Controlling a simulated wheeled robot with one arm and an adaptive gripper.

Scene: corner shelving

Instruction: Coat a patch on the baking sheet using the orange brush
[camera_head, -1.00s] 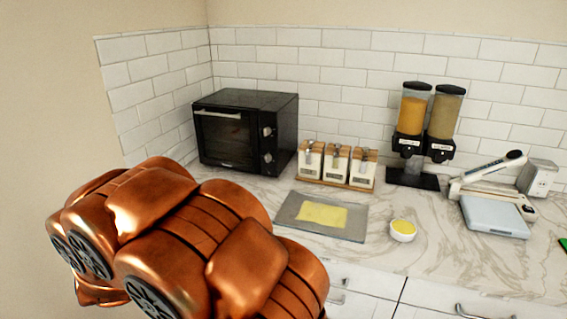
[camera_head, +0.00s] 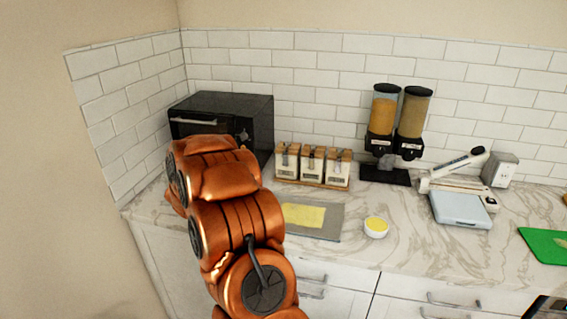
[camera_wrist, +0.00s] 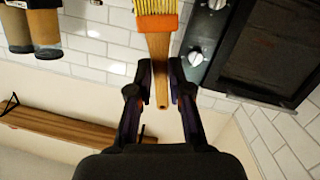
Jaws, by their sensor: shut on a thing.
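The orange brush (camera_wrist: 157,22) has yellow bristles, an orange band and a wooden handle. My gripper (camera_wrist: 161,78) is shut on its handle, with the bristles pointing to the top of the wrist view. The grey baking sheet (camera_head: 331,222) lies flat on the counter with a pale yellow patch (camera_head: 303,214) on it. My arm overlaps its left side in the head view, where my gripper and the brush are hidden. A small white bowl (camera_head: 376,233) with yellow contents stands right of the sheet, apart from it.
A black oven (camera_head: 235,112) stands in the corner behind my arm. Several white canisters (camera_head: 313,165) line the wall, with two dispensers (camera_head: 398,120) to their right. A pale blue scale (camera_head: 461,209) and green board (camera_head: 545,244) lie farther right. Marble counter shows bare between bowl and scale.

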